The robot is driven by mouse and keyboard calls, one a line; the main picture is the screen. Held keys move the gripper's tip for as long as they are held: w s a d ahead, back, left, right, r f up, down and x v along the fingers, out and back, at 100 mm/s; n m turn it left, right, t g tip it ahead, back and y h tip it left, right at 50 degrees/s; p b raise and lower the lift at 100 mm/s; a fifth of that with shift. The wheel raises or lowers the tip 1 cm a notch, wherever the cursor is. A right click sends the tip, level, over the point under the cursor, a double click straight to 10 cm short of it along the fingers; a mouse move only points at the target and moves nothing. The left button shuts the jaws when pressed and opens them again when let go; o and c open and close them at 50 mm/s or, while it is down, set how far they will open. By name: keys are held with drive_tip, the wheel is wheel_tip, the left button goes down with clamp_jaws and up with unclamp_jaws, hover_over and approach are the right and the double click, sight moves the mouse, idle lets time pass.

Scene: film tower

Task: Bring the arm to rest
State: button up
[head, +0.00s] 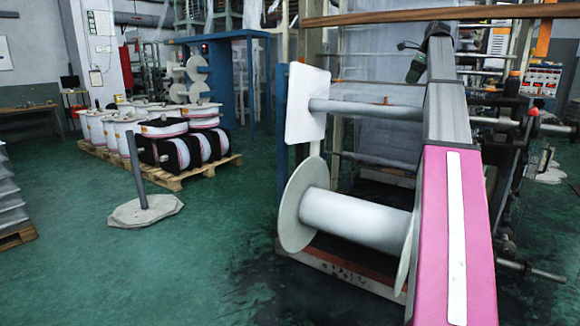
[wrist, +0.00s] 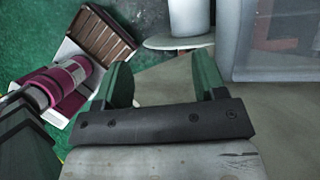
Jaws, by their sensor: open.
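My arm, pink and grey with a white strip (head: 457,235), reaches up and away on the right of the head view. My gripper (wrist: 163,72) shows in the wrist view with two dark green fingers spread apart and nothing between them. In the head view a small dark green part near the arm's far end (head: 416,68) looks like a finger; the rest of the gripper is hidden there.
A large white spool (head: 342,212) sits in the machine frame just left of my arm, under a horizontal roller (head: 365,108). A post on a flat base (head: 145,210) and a pallet of reels (head: 172,180) stand left. Green floor between is clear.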

drive_tip(key=s+a+f+n, duration=0.2)
drive_tip(key=a+f+n, duration=0.25)
drive_tip(key=f, duration=0.95)
drive_tip(key=s+a+f+n+g+h, duration=0.1)
drive_tip(key=s+a+f+n, duration=0.35)
drive_tip(key=f, duration=1.05)
drive_tip(key=a+f+n, duration=0.2)
drive_tip(key=a+f, duration=0.5)
drive_tip(key=f, duration=0.7)
drive_tip(key=s+a+f+n+h, duration=0.1)
drive_tip(key=s+a+f+n, duration=0.3)
drive_tip(key=s+f, duration=0.4)
drive_tip(key=s+a+f+n+g, duration=0.1)
drive_tip(key=s+a+f+n, duration=0.2)
drive_tip(key=s+f+n, duration=0.2)
drive_tip(key=s+a+f+n+h, duration=0.1)
drive_tip(key=s+a+f+n, duration=0.3)
drive_tip(key=s+f, duration=0.7)
wheel_tip(320, 180, down, 2)
drive_tip(key=shift+a+f+n+h, duration=0.1)
drive_tip(key=shift+a+n+h, duration=0.2)
drive_tip(key=shift+a, duration=0.05)
